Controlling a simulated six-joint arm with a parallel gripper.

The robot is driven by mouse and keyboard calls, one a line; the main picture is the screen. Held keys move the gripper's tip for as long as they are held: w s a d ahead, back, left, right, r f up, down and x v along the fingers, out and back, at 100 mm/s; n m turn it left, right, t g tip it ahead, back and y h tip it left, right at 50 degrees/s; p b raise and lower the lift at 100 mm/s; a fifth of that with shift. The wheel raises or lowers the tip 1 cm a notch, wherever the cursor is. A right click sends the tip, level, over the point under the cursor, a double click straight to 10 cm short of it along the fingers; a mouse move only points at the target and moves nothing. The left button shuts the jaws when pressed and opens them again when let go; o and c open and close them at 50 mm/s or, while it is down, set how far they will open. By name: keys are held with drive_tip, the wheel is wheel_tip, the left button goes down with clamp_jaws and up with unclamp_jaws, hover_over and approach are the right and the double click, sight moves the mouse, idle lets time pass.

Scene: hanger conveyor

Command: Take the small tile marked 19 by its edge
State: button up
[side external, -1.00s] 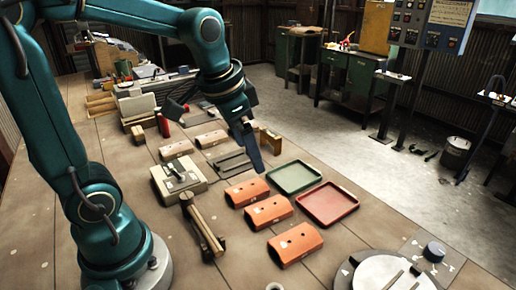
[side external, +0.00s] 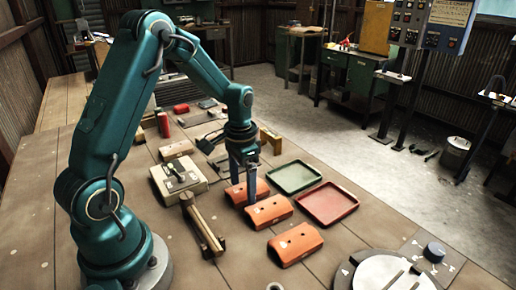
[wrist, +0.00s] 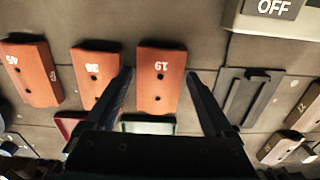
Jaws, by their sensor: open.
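The small tile marked 19 (wrist: 158,85) is orange with two dark holes, its number upside down in the wrist view. It lies on the bench and is the farthest of three orange tiles in the side view (side external: 262,187). My gripper (wrist: 159,75) is open, pointing down over this tile, one finger on each side of it. It also shows in the side view (side external: 243,194). I cannot tell whether the fingers touch the tile. The left finger lies between it and the neighbouring orange tile (wrist: 92,82).
Another orange tile marked 45 (wrist: 34,75) lies farther left. A green tray (side external: 294,177) and a red tray (side external: 326,204) are right of the tiles. A slotted grey plate (wrist: 245,97) lies close to my right finger. A box marked OFF (wrist: 275,22) stands beyond it.

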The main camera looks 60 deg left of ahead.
drive_tip(key=shift+f, duration=0.4)
drive_tip(key=c, duration=1.2)
drive_tip(key=shift+r, duration=0.1)
